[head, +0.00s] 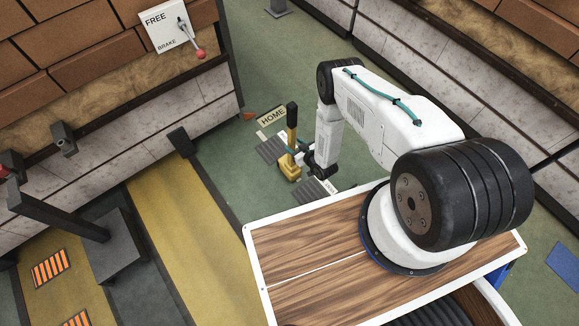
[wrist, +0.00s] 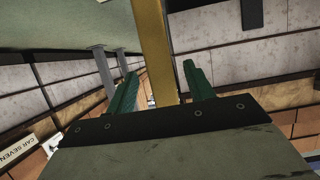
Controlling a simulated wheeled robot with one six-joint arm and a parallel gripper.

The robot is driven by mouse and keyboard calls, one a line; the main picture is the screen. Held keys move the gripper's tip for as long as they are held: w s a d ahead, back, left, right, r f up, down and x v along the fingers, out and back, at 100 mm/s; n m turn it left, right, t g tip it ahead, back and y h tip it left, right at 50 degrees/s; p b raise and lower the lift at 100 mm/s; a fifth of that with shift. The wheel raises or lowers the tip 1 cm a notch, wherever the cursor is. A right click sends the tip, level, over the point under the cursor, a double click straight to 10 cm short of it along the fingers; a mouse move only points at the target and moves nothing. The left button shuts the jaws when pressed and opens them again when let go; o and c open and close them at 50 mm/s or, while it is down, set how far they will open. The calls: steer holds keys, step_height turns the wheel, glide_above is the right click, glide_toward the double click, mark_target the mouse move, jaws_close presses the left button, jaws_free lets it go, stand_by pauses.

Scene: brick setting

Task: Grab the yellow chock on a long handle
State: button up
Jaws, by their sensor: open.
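The yellow chock (head: 290,168) stands on the green floor by the HOME marking, its long handle upright with a black upper grip (head: 292,115). My gripper (head: 299,157) is low beside the handle, just right of it and above the chock's base. In the wrist view, the yellow handle (wrist: 152,40) runs down the middle between the two green fingers of my gripper (wrist: 160,70). The fingers are open, with a gap on each side of the handle. I cannot tell how deep the handle sits between them. The chock's base is not visible in the wrist view.
A HOME sign (head: 272,116) and grey floor pads (head: 270,150) lie around the chock. A brick wall with a FREE/BRAKE lever panel (head: 172,27) stands at left. My wooden-topped base is in front.

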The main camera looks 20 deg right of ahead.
steer(key=shift+x, duration=1.9)
steer(key=shift+r, duration=0.1)
steer(key=shift+a, duration=0.1)
jaws_close()
steer(key=shift+w+r, duration=0.1)
